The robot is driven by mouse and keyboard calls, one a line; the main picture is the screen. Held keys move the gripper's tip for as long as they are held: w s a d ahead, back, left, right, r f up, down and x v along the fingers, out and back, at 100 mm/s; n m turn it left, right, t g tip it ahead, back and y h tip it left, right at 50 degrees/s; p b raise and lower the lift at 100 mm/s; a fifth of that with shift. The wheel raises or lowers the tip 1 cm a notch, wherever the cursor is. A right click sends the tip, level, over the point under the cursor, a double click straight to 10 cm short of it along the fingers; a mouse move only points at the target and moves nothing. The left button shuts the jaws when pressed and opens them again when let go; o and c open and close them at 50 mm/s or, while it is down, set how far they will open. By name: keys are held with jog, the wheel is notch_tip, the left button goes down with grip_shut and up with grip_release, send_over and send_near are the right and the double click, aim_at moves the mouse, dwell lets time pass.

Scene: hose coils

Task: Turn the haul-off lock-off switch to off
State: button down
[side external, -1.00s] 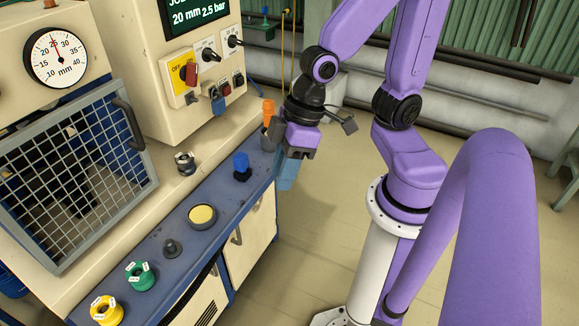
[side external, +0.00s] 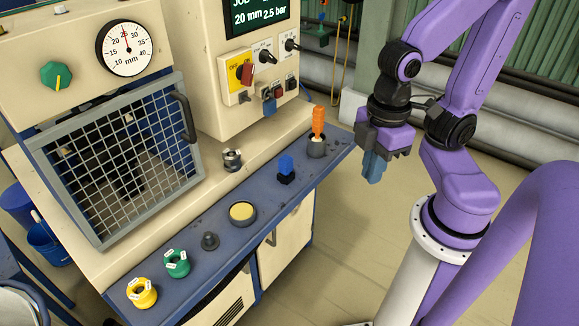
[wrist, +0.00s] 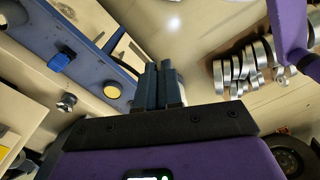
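The lock-off switch is a red handle (side external: 246,74) on a yellow plate (side external: 234,78) marked OFF, on the cream control panel in the side view. The handle looks roughly upright; its exact setting is too small to read. My gripper (side external: 373,167) hangs in the air right of the bench's far end, well to the right of and below the switch, touching nothing. In the wrist view its two dark blue fingers (wrist: 159,88) lie side by side, shut, with nothing seen between them. The switch does not show clearly in the wrist view.
Black selector knobs (side external: 265,56) and small coloured parts (side external: 270,96) crowd the panel beside the switch. An orange tool (side external: 318,122) stands in a cup on the bench end, near my gripper. A blue button-like piece (side external: 286,168) and yellow-topped disc (side external: 242,212) sit along the bench.

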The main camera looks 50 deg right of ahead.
jog(key=w+a+r+m+t+h, duration=0.1)
jog(key=w+r+m, duration=0.2)
jog(key=w, duration=0.6)
jog(key=w+a+r+m+t+h, duration=0.1)
jog(key=w+a+r+m, duration=0.2)
jog(key=w, duration=0.7)
jog(key=w+r+m+t+h, duration=0.1)
jog(key=w+r+m, duration=0.3)
jog(key=w, duration=0.5)
jog(key=m+h, duration=0.2)
jog(key=m, duration=0.1)
send_near(247, 74)
jog(key=shift+t, duration=0.4)
jog(key=a+f, duration=0.1)
jog(key=f, duration=0.1)
jog(key=w+a+f, duration=0.1)
jog(key=f, duration=0.1)
jog(key=a+f, duration=0.1)
jog(key=f, duration=0.1)
jog(key=shift+w+f, duration=0.35)
jog(key=shift+d+f, duration=0.25)
jog(key=shift+d, duration=0.4)
jog(key=shift+d+f, duration=0.3)
jog(key=shift+d, duration=0.35)
jog(key=shift+d+f, duration=0.25)
jog(key=shift+d, duration=0.4)
